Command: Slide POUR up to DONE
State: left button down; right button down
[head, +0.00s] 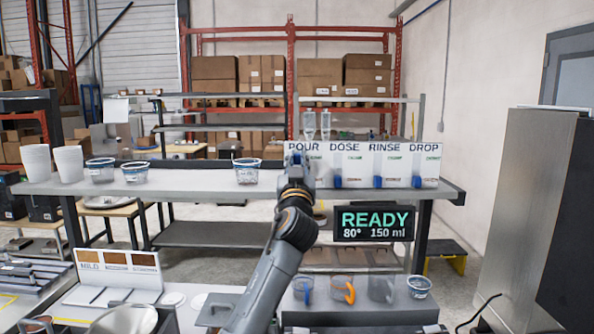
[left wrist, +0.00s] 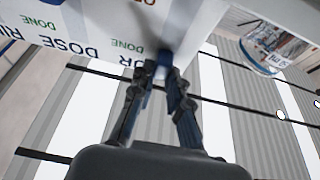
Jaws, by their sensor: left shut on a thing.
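A white panel (head: 357,165) on the rear counter carries the headings POUR, DOSE, RINSE and DROP. My left gripper (head: 297,160) is in front of the POUR column and hides its slider in the head view. In the left wrist view my left gripper (left wrist: 166,72) is shut on the blue POUR knob (left wrist: 163,58), close to the POUR heading and a green DONE mark (left wrist: 128,46). Whether the knob is level with DONE, I cannot tell. The blue knobs of DOSE (head: 337,182), RINSE (head: 378,182) and DROP (head: 417,182) sit low. My right gripper is not in view.
A display (head: 374,223) below the panel reads READY, 80°, 150 ml. Lidded cups (head: 246,171) and white cup stacks (head: 37,163) stand left on the rear counter. Mugs (head: 342,290) and a cup (head: 419,286) stand on the front shelf. A tall grey cabinet (head: 520,210) is at right.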

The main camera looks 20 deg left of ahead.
pick_arm(q)
jog(key=shift+r, duration=0.3)
jog(key=c, duration=1.5)
grip_release()
jog(key=shift+o, duration=1.1)
jog(key=shift+f, duration=0.1)
jog(key=shift+f, duration=0.1)
jog(key=shift+s+d+f, duration=0.15)
jog(key=shift+s, duration=0.15)
jog(key=v, duration=1.1)
jog(key=shift+s, duration=0.15)
